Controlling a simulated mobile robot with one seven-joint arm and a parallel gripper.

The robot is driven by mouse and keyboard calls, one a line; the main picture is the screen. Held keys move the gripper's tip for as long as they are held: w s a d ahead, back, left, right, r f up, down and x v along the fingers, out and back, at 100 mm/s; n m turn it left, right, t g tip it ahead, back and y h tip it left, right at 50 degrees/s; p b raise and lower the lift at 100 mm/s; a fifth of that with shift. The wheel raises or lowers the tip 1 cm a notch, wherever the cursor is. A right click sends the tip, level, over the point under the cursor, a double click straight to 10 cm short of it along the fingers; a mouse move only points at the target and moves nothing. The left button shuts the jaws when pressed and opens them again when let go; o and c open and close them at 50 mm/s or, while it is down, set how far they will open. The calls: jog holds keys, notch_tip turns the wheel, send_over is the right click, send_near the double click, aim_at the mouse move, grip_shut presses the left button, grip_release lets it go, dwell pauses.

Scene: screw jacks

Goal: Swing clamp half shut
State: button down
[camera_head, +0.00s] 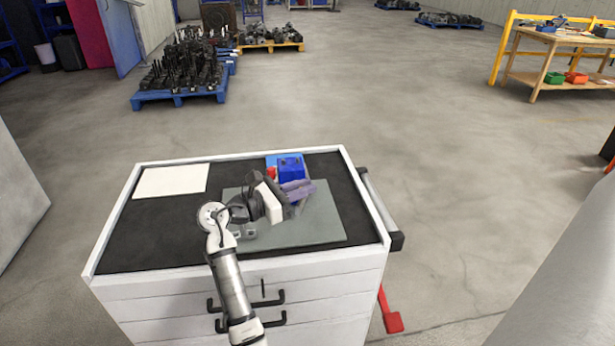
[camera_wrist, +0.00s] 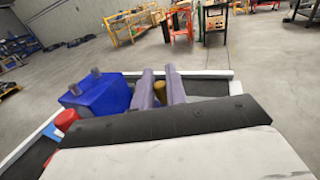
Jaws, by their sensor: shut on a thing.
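A blue block-shaped body (camera_head: 290,168), likely part of the clamp, stands near the back right of the cabinet top. It also shows at the left in the wrist view (camera_wrist: 98,97), with two dark grey lugs on top. A red part (camera_wrist: 66,120) sits beside it. My gripper (camera_head: 303,188) is just in front of the blue body, with its lavender fingers pointing right. In the wrist view the fingers (camera_wrist: 159,76) lie either side of a brass-coloured piece (camera_wrist: 160,96) and are shut on it. My gripper's body hides the lower part of the clamp.
A grey mat (camera_head: 318,228) lies on the white drawer cabinet's black top (camera_head: 140,232). A white sheet (camera_head: 170,182) lies at the back left. A raised white rim edges the top. The front left is clear.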

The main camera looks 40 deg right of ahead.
jog(key=shift+w+a+m+g+y+p, duration=0.1)
jog(key=shift+w+m+g+y+p, duration=0.1)
jog(key=shift+m+g+p, duration=0.35)
jog(key=shift+w+a+m+g+y+p, duration=0.1)
jog(key=shift+w+a+m+g+p, duration=0.15)
jog(key=shift+g, duration=0.4)
jog(key=shift+w+m+g+y+p, duration=0.1)
jog(key=shift+m+g+p, duration=0.25)
jog(key=shift+m+g, duration=0.2)
jog(key=c, duration=1.5)
grip_release()
jog(key=b+v, duration=0.3)
jog(key=v, duration=1.1)
jog(key=shift+w+d, duration=0.1)
